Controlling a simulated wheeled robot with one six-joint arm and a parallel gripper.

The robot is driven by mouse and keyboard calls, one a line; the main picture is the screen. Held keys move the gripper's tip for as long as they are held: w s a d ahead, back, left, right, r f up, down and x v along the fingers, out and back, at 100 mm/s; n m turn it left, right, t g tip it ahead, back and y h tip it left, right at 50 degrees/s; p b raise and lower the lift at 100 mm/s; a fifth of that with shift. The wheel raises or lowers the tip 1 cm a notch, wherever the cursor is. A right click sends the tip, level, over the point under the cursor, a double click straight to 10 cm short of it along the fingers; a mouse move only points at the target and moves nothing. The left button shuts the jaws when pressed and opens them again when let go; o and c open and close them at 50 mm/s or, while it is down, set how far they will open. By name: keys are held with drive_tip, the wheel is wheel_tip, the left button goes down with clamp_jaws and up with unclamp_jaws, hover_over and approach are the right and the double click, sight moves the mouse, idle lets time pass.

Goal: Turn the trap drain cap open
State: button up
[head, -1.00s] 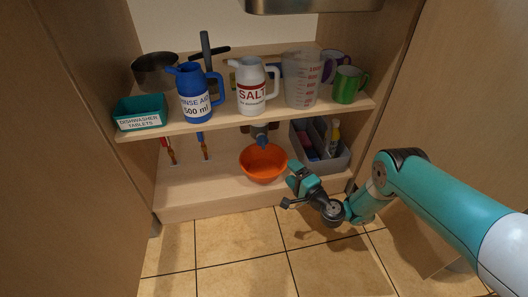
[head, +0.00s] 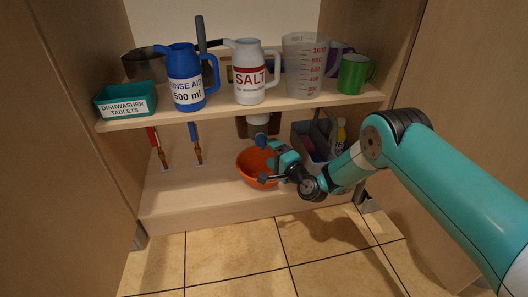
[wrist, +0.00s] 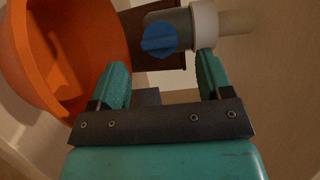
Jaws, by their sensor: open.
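The blue drain cap (wrist: 158,38) sits on the grey trap body (wrist: 182,20) in the wrist view, with a raised grip across its face. In the head view the cap (head: 261,140) is small, under the shelf and above the orange bowl. My gripper (wrist: 162,75) is open and empty. Its two teal fingers point toward the cap, which lies ahead of and roughly between the fingertips, with a gap left. In the head view my gripper (head: 268,166) is low in front of the trap, partly over the bowl.
The orange bowl (head: 246,168) stands below the trap, close to my left finger in the wrist view. A grey caddy (head: 303,133) with bottles is to the right. The shelf (head: 235,113) above holds jugs and mugs. Valves on hoses (head: 197,150) hang at left.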

sight(264, 146)
drive_tip(key=b+x, duration=0.1)
drive_tip(key=x, duration=0.3)
drive_tip(key=shift+f+b, duration=0.2)
drive_tip(key=shift+b, duration=0.15)
drive_tip(key=shift+w+a+r, duration=0.15)
drive_tip(key=shift+w+a, duration=0.15)
drive_tip(key=shift+w, duration=0.15)
drive_tip(key=c, duration=0.9)
